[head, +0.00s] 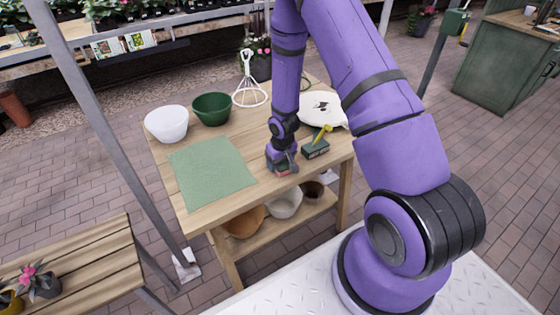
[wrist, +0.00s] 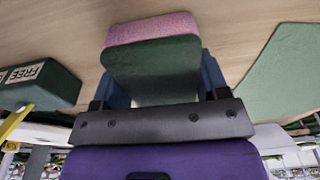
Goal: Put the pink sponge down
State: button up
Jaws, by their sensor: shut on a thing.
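The pink sponge (wrist: 152,27) has a pink layer and a dark green side, and fills the space between the blue fingers of my gripper (wrist: 155,75) in the wrist view. In the head view my gripper (head: 282,162) points down at the wooden table (head: 240,205), right of the green mat (head: 212,173). Only a small bit of the sponge (head: 281,172) shows there, low at the fingertips. The sponge's pink end is close to the tabletop; I cannot tell whether it touches.
A dark green block (head: 316,149) with a yellow handle stands just right of my gripper. Bare wood lies in front of my gripper.

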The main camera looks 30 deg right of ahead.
jog(key=shift+s+f, duration=0.15)
jog(key=shift+f, duration=0.1)
jog(key=o, duration=0.8)
jog(key=shift+s, duration=0.1)
jog(key=shift+o, duration=0.4)
jog(key=shift+r, duration=0.45)
notch_tip(320, 180, up, 11)
notch_tip(320, 180, up, 13)
send_over(283, 166)
jog(key=s+a+r+t+h, duration=0.15)
jog(key=s+r, duration=0.35)
jog(key=r, duration=0.6)
jog(key=s+a+r+t, duration=0.1)
jog(key=s+a+r, duration=0.1)
jog(key=s+r, duration=0.5)
jog(key=s+a+r+t+y, duration=0.1)
jog(key=s+r, duration=0.5)
jog(key=s, duration=0.7)
jog(key=shift+a+r, duration=0.35)
jog(key=shift+y, duration=0.25)
